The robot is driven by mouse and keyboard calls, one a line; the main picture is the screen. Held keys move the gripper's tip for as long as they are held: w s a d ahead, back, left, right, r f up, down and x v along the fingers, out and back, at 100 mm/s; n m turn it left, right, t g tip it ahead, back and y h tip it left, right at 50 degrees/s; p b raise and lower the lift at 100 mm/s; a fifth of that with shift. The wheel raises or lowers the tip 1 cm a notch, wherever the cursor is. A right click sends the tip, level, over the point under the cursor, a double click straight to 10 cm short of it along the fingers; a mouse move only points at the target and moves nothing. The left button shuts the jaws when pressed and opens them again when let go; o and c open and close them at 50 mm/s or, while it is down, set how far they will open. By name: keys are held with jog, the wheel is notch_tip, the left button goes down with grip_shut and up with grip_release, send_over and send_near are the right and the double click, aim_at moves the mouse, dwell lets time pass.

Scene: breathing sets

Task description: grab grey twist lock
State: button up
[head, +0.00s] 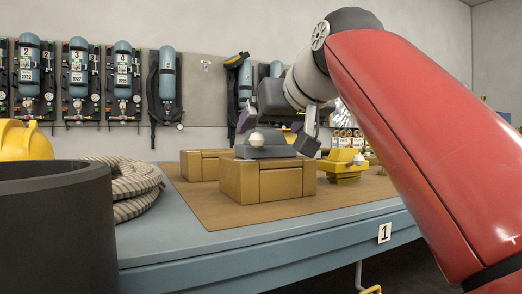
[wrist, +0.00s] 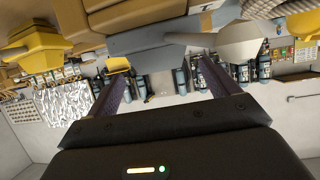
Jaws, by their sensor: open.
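A grey piece with a round pale knob, which looks like the grey twist lock (head: 275,151), sits on top of a tan box (head: 268,182) on the table. My gripper (head: 275,132) is above and around the level of this piece in the head view, its fingers apart. In the wrist view, my gripper (wrist: 160,85) shows open with nothing between its fingers. A grey surface (wrist: 150,42) shows upside down beyond the fingertips, with a paler grey cone-like shape (wrist: 240,43) to its right. I cannot tell if the fingers touch the piece.
A second tan box (head: 200,165) stands behind left, and a yellow item (head: 345,168) stands to the right. A coiled rope (head: 135,188), a dark cylinder (head: 55,230) and a yellow helmet (head: 25,142) are at the left. Breathing sets (head: 78,75) hang on the wall. The table's front mat is bare.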

jog(key=shift+x, duration=0.85)
jog(key=shift+c, duration=0.5)
jog(key=shift+s+r, duration=0.1)
jog(key=c, duration=1.4)
